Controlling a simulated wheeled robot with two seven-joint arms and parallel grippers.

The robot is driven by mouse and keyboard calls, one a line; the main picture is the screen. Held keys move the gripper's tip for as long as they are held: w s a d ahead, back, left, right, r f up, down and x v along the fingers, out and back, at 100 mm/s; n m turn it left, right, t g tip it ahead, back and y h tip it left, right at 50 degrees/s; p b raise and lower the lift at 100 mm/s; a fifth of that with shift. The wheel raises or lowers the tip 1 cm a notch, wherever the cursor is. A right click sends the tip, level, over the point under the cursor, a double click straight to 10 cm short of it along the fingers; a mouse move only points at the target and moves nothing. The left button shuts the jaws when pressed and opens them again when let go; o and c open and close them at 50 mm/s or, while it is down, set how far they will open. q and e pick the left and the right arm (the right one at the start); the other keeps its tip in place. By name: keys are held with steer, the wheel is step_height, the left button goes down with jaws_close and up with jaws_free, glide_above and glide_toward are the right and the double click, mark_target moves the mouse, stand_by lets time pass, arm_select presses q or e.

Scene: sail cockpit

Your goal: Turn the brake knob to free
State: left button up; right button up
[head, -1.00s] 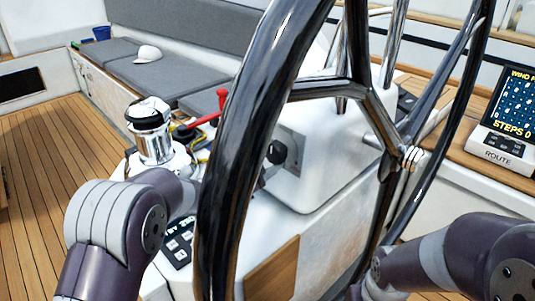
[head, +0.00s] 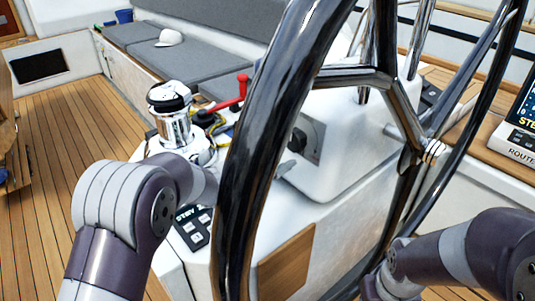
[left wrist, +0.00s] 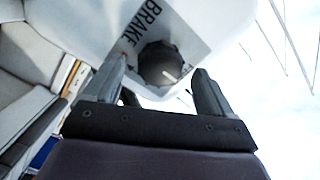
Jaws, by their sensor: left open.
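The brake knob (head: 298,138) is a dark round knob on a grey plate on the white pedestal side, seen just right of the black wheel rim in the head view. In the left wrist view the knob (left wrist: 160,62) shows a short white pointer line, beside the printed word BRAKE (left wrist: 142,22). My left gripper (left wrist: 158,70) is open, its two fingers on either side of the knob in that picture. I cannot tell whether they touch it. In the head view the wheel rim hides much of the left gripper (head: 286,168). My right gripper is not in view.
The large black steering wheel (head: 262,110) stands in front of the pedestal, across my left arm. A chrome winch (head: 172,125) and a red-handled lever (head: 242,86) are to the left. A button panel (head: 193,228) lies below. A display (head: 525,110) stands at the right edge.

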arm_select(q)
steer(key=v, duration=1)
steer(key=shift+s+p, duration=0.15)
steer(key=shift+p, duration=0.15)
steer(key=shift+a, duration=0.1)
